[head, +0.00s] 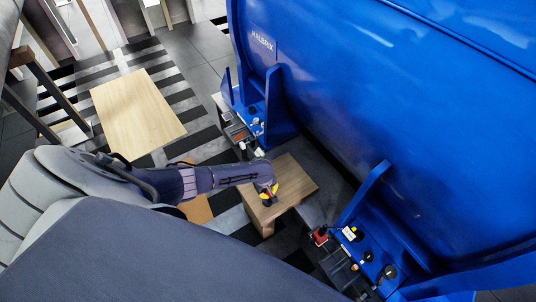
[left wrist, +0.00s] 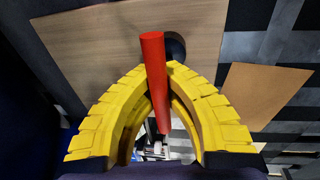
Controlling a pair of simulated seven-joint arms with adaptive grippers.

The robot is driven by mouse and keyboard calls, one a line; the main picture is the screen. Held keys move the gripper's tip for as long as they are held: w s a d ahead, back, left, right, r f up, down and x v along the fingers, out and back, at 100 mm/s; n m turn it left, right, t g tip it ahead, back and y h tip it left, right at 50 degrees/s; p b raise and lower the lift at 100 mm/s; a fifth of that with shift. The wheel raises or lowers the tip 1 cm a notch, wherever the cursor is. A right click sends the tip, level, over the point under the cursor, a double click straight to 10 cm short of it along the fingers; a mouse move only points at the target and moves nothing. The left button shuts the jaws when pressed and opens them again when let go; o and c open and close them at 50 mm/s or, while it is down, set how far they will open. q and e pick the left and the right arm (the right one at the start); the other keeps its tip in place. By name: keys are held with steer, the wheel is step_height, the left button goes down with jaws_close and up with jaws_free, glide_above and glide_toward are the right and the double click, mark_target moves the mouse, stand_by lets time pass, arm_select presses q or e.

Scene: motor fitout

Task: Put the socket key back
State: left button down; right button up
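The socket key (left wrist: 152,75) shows in the left wrist view as a red rod between the yellow fingers. A dark round shape lies behind its upper end; I cannot tell whether it belongs to the key. My left gripper (left wrist: 168,72) has its fingertips closed in on the rod. In the head view my left gripper (head: 268,194) is over the small wooden table (head: 299,184), with a bit of red at its fingers. How far the key is above the wood I cannot tell. My right gripper is not in view.
A large blue machine (head: 400,110) fills the right side. Its blue brackets carry small fittings, with a red part (head: 320,235) at the lower one. A box with a red display (head: 238,133) stands by the upper bracket. Another wooden table (head: 135,112) is bare at the upper left.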

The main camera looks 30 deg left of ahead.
arm_select(q)
steer(key=shift+f, duration=0.1)
steer(key=c, duration=1.6)
jaws_free()
